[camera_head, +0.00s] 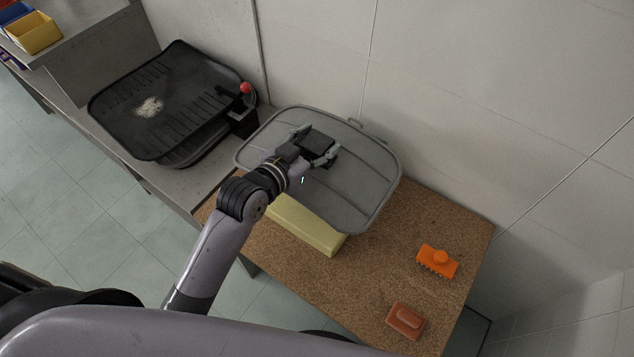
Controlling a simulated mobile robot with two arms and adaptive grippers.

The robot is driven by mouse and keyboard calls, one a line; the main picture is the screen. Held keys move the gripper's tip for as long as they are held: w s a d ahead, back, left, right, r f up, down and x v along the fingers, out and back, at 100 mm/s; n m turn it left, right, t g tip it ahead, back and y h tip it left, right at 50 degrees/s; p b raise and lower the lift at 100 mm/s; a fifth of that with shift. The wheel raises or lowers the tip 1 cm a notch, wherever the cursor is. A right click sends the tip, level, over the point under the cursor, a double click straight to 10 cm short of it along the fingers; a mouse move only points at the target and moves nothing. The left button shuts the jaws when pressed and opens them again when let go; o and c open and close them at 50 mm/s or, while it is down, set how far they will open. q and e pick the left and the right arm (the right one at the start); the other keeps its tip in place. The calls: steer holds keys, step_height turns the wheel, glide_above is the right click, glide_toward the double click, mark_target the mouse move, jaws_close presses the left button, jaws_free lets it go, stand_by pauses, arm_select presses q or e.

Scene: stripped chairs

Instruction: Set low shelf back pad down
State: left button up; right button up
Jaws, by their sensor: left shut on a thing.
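The back pad (362,172) is a wide grey panel with rounded corners, a raised rim and shallow ribs. It lies over the brown cork-topped table (400,240) near the wall, and its lower edge overlaps a yellow block (310,225). I cannot tell whether it rests on anything or hangs slightly above. My left gripper (316,146) is over the middle of the pad, its fingers either side of a dark block there, shut on the pad. My arm hides part of the pad's left side. My right gripper is not in view.
An orange brush (438,260) and a reddish-brown block (405,321) lie on the right part of the table. A black ribbed panel (180,110) and a red knob (246,88) are on the grey bench at left. Yellow and blue bins (34,33) stand top left.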

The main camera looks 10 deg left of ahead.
arm_select(q)
step_height(320, 180, down, 14)
steer(key=shift+w+f+b, duration=0.1)
steer(key=shift+f+b, duration=0.15)
steer(key=shift+b, duration=0.3)
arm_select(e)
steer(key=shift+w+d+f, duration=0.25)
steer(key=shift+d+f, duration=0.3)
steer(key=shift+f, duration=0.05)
arm_select(q)
steer(key=shift+f+b, duration=0.4)
steer(key=shift+f, duration=0.15)
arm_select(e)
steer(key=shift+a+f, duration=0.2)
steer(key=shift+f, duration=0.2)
arm_select(q)
steer(key=o, duration=1.4)
steer(key=shift+o, duration=0.2)
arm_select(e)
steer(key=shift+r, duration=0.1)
